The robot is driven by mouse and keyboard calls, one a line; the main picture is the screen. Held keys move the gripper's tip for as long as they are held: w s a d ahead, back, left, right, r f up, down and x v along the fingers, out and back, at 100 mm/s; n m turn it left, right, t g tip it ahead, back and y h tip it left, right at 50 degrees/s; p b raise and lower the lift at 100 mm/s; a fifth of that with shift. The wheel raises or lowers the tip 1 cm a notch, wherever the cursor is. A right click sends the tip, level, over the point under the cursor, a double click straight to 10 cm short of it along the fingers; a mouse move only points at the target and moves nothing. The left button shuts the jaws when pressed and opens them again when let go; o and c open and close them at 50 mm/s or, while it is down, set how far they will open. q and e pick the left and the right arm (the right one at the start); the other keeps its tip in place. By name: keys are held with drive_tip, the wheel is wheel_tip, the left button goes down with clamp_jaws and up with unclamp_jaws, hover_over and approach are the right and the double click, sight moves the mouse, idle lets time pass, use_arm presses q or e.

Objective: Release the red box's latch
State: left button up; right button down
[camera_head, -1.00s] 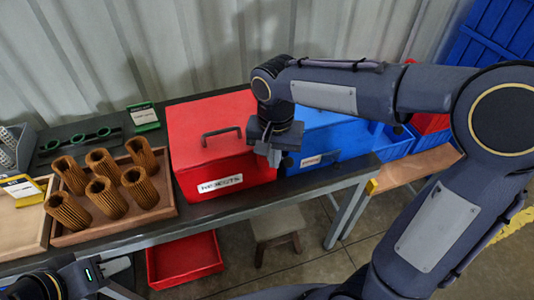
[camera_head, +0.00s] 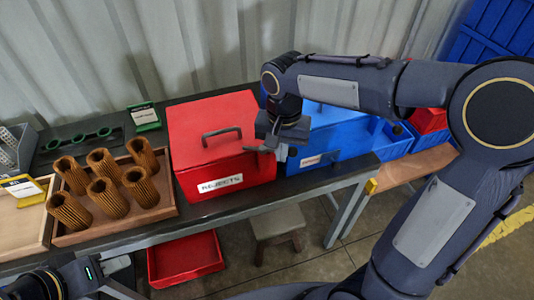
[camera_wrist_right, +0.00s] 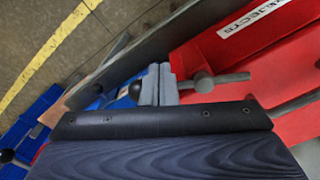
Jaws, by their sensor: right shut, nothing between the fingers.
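The red box (camera_head: 213,127) labelled REJECTS stands on the bench with its lid down and a dark handle on top. A grey latch bar with a round knob (camera_wrist_right: 203,82) shows at its front in the right wrist view. The bar runs level to the right, against the red face. My right gripper (camera_wrist_right: 159,85) is shut and empty. Its fingertips are just left of the knob; whether they touch it I cannot tell. In the head view the right gripper (camera_head: 275,150) is at the box's front right corner. My left gripper (camera_head: 118,270) is partly visible at lower left.
A blue box (camera_head: 335,137) stands close to the right of the red box. A wooden tray (camera_head: 165,211) of several brown filter cartridges is on the left. A red bin (camera_head: 185,260) and a stool (camera_head: 273,222) are below the bench.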

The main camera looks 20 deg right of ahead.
drive_tip(key=shift+w+d, duration=0.4)
drive_tip(key=shift+w, duration=0.2)
drive_tip(key=shift+w+p, duration=0.15)
drive_tip(key=shift+p, duration=0.15)
wheel_tip(320, 180, up, 8)
drive_tip(key=s+p, duration=0.1)
drive_tip(key=p, duration=0.5)
drive_tip(key=shift+p, duration=0.4)
drive_tip(key=shift+s, duration=0.1)
drive_tip(key=shift+d, duration=0.1)
